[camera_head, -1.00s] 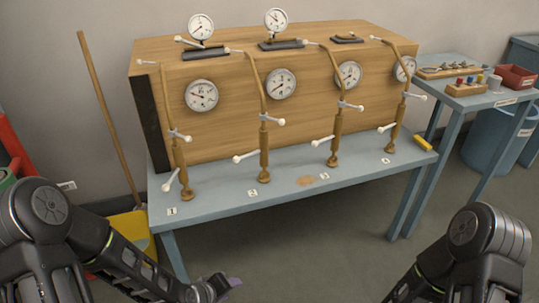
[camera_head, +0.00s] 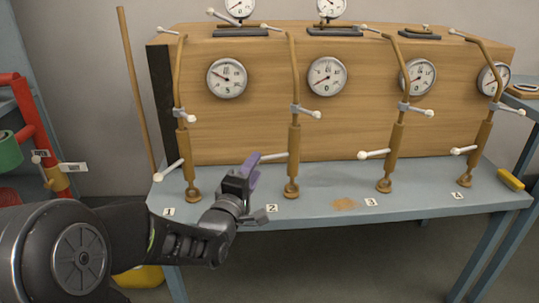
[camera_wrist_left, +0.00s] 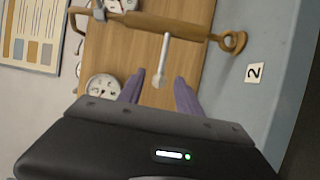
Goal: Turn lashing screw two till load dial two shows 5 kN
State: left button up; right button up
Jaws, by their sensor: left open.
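Lashing screw two (camera_head: 294,155) is a brown upright turnbuckle with a foot on the blue bench by label 2 (camera_head: 272,208). Its white lower handle (camera_head: 273,157) points left toward my left gripper (camera_head: 251,172). In the left wrist view that handle (camera_wrist_left: 163,60) has its knobbed end lying between the open purple fingers (camera_wrist_left: 158,92), with gaps on both sides. Load dial two (camera_head: 327,76) is a white round gauge on the wooden case, up and right of the screw. Its needle reading is too small to tell. My right gripper is out of view.
Lashing screw one (camera_head: 186,155) stands left of my gripper, its white handle (camera_head: 168,172) jutting left. Screws three (camera_head: 392,155) and four (camera_head: 476,150) stand to the right. The bench front has free room.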

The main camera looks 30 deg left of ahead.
pick_arm(q)
jog(key=b+x, duration=0.2)
jog(key=x, duration=0.5)
jog(key=shift+w, duration=0.35)
jog(key=shift+a, duration=0.15)
grip_shut()
jog(key=shift+f, duration=0.1)
dwell(1.0)
